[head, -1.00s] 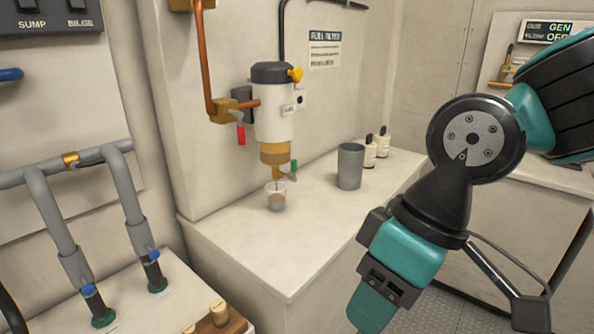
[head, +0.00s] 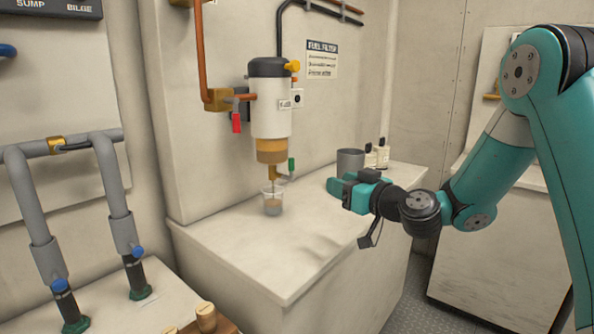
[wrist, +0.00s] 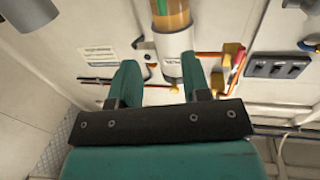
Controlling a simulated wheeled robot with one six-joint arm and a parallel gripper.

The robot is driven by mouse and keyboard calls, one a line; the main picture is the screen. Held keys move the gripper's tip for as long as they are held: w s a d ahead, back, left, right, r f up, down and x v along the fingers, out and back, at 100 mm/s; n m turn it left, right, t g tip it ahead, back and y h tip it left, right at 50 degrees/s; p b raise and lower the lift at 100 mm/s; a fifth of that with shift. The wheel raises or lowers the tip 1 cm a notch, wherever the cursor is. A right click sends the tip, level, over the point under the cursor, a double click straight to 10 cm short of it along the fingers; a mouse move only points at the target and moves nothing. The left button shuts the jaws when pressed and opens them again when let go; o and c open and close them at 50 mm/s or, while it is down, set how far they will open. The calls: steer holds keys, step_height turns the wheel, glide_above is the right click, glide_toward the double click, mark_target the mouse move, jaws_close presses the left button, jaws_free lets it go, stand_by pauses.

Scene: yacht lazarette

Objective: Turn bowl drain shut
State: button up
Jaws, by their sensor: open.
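The fuel filter (head: 270,115) hangs on the wall with an amber bowl (head: 272,150) at its bottom. Under the bowl is the brass drain (head: 274,173) with a green handle (head: 291,165) standing upright. A thin stream runs from the drain into a clear cup (head: 272,203) on the counter, which holds some brownish liquid. My gripper (head: 338,187) is open and empty above the counter, right of the drain and apart from it. In the wrist view the open fingers (wrist: 160,78) point toward the filter, whose white body (wrist: 175,50) and amber bowl (wrist: 172,12) show upside down.
A grey canister (head: 350,159) and small white bottles (head: 383,155) stand behind my gripper. A red-handled valve (head: 236,122) is on the pipe left of the filter, and a yellow knob (head: 292,66) is at its top. The counter front (head: 270,270) is clear.

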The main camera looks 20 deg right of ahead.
mark_target(293, 165)
steer(key=p+x, duration=0.6)
steer(key=x, duration=0.9)
steer(key=shift+a+r, duration=0.1)
steer(key=shift+a, duration=0.1)
steer(key=shift+w+a, duration=0.15)
steer(key=shift+w, duration=0.35)
jaws_close()
